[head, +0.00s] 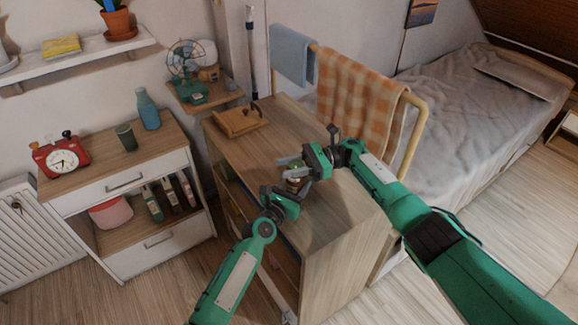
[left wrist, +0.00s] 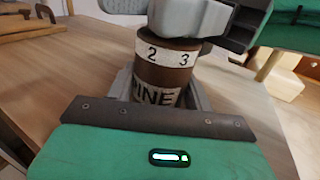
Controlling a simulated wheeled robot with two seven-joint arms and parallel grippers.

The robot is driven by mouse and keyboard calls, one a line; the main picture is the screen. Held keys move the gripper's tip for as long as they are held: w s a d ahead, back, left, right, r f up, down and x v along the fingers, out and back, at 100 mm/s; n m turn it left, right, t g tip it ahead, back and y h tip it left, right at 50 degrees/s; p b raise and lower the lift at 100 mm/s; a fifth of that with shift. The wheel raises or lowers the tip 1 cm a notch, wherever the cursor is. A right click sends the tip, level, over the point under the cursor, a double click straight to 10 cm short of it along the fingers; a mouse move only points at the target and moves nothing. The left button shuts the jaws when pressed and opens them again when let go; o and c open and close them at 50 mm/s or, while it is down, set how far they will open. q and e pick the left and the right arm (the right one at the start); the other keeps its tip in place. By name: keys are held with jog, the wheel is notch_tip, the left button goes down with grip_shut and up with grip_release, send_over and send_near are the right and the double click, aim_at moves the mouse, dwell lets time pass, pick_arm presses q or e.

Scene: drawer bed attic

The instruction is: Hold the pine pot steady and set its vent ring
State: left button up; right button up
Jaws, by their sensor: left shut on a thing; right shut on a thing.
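The pine pot (left wrist: 158,76) is a brown upright cylinder with a label reading "INE" at its visible edge. Its vent ring (left wrist: 166,54) is a white band near the top, with 2 and 3 facing the left wrist camera. My left gripper (head: 289,190) is shut on the pot's lower body, its grey fingers on either side. My right gripper (head: 304,173) is shut on the pot's top from above; its grey finger (left wrist: 190,17) covers the top in the left wrist view. In the head view the pot (head: 297,181) is mostly hidden between the grippers.
The pot is over the wooden dresser top (head: 335,205). A wooden caddy (head: 238,121) stands at its far left corner. A rail with a checked cloth (head: 355,95) and a blue towel (head: 292,54) runs along the right. A bed (head: 460,110) lies beyond.

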aim_at(290, 166)
pick_arm(q)
jog(key=shift+d, duration=0.1)
pick_arm(e)
jog(key=shift+f, duration=0.1)
jog(key=o, duration=1)
jog(key=shift+d, duration=0.1)
notch_tip(290, 166, up, 10)
pick_arm(q)
jog(key=o, duration=1.1)
